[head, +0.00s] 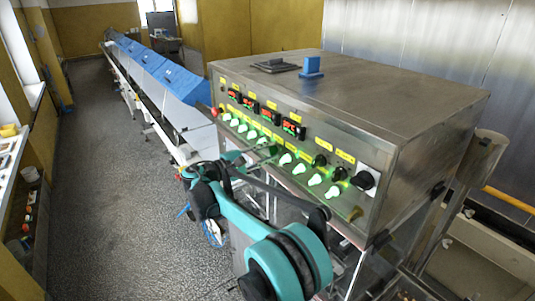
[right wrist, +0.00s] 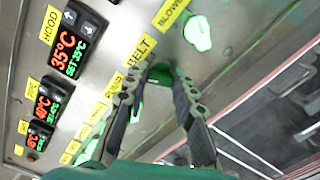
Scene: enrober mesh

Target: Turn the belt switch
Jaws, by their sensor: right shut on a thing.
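The belt switch (right wrist: 165,74) is a green knob under the yellow BELT label (right wrist: 139,51) on the steel control panel (head: 330,150). In the right wrist view my right gripper (right wrist: 168,76) has its two fingers around this knob, shut on it, and they cover much of it. Its turn angle cannot be told. In the head view the right gripper (head: 268,153) is at the panel's front, in the row of lit green knobs, and hides the belt switch there. My left gripper is in neither view.
Close by are the blower knob (right wrist: 198,33), other lit green knobs (head: 286,159), red displays (head: 293,129) and a black rotary switch (head: 365,180). A long conveyor with blue covers (head: 165,70) runs back left. The floor (head: 110,190) at left is clear.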

